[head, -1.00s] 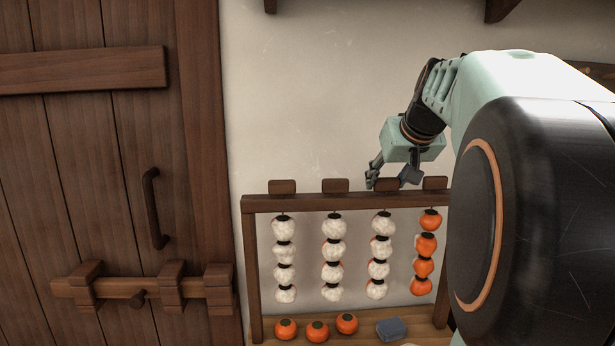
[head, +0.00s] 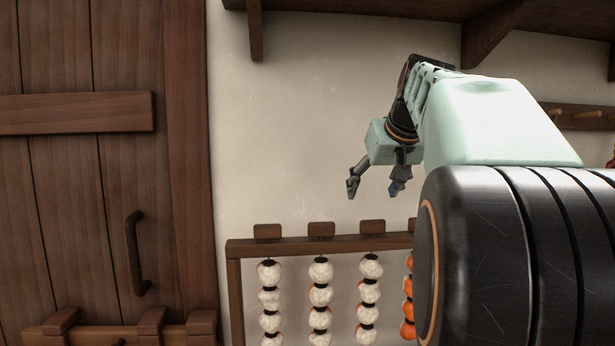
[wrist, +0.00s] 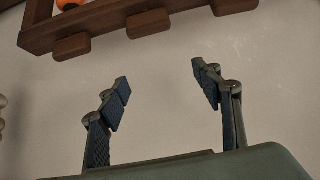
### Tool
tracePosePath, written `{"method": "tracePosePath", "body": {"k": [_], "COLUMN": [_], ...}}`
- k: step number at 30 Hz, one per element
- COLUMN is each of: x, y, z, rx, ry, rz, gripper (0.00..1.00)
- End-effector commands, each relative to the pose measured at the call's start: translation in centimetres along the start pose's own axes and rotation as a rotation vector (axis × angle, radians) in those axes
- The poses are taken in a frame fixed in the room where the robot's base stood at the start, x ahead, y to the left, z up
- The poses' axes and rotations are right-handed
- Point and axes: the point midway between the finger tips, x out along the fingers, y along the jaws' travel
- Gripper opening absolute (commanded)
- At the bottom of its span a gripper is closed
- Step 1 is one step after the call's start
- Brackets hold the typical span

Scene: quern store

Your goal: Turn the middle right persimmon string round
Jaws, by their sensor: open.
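The middle right persimmon string (head: 369,291) hangs third from the left on a wooden rack (head: 290,246). Its near side is mostly white, with dark bands between the fruits; its lower end is out of frame. A wooden tab (head: 372,227) stands on the rack above it. My gripper (head: 375,188) is open and empty, a little above that tab and apart from it. In the wrist view, my gripper (wrist: 160,80) has its fingers spread with only wall between them, and the rack bar (wrist: 100,18) lies beyond at the top left.
Two white-faced strings (head: 269,297) (head: 320,297) hang to the left. An orange string (head: 408,300) at the right is partly hidden by my arm. A shelf (head: 380,8) overhangs above. A plank door (head: 70,200) stands left. The wall between shelf and rack is clear.

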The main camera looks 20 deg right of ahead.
Motion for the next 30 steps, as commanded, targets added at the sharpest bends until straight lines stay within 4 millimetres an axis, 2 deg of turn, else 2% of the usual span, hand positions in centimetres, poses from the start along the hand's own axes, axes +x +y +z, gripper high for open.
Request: {"method": "tracePosePath", "body": {"k": [3,9,26,30], "x": [-0.9,-1.8,-1.9,-2.0], "y": [0.1,0.0,0.0,-0.9], "z": [-1.0,-1.8,-1.9,-2.2], "rx": [-0.001,-0.001,-0.001,0.007], "ry": [0.001,0.000,0.000,0.007], "rz": [0.002,0.001,0.000,-0.019], "gripper": [0.59,0.59,0.59,0.59]}}
